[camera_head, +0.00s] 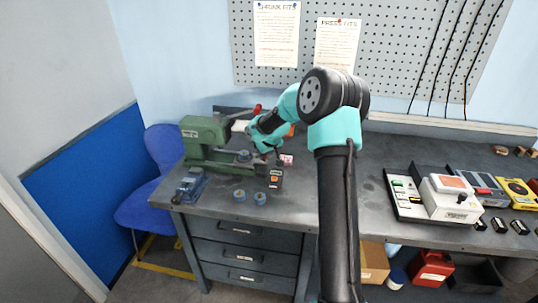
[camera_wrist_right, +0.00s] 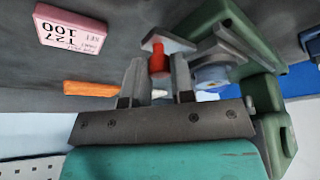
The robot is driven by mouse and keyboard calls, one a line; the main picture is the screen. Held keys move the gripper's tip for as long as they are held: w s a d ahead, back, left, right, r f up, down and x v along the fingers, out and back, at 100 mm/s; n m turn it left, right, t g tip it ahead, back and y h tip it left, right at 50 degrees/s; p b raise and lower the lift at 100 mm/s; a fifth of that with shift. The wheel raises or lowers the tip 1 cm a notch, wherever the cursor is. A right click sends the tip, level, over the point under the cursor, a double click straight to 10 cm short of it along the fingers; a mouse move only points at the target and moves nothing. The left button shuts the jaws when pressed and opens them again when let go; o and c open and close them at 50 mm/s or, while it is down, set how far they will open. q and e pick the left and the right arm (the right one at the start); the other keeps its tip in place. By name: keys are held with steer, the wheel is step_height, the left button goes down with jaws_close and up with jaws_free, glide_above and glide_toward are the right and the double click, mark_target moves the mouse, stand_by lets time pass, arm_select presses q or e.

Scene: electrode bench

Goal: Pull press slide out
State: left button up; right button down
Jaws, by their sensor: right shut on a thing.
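The green press (camera_head: 207,138) stands at the back left of the bench, with a red-tipped lever (camera_head: 257,110) near its top. My right gripper (camera_head: 268,152) is at the press's right end, reaching down from my arm. In the right wrist view the gripper (camera_wrist_right: 158,82) has its two fingers on either side of a small red grip (camera_wrist_right: 158,62) and is shut on it. A grey metal piece (camera_wrist_right: 168,42) joins the red grip and points toward the press body (camera_wrist_right: 240,50). How far the slide sits out is hard to tell. My left gripper is not in view.
A pink labelled block (camera_wrist_right: 72,30) and an orange handle (camera_wrist_right: 90,88) lie near the gripper. Instruments (camera_head: 450,198) fill the bench's right side.

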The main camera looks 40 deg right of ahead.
steer(key=shift+s+d, duration=0.1)
steer(key=shift+s, duration=0.05)
steer(key=c, duration=1)
jaws_free()
steer(key=shift+s+d, duration=0.1)
steer(key=shift+s+r, duration=0.15)
steer(key=shift+r, duration=0.45)
steer(key=v, duration=1.6)
steer(key=shift+r, duration=0.1)
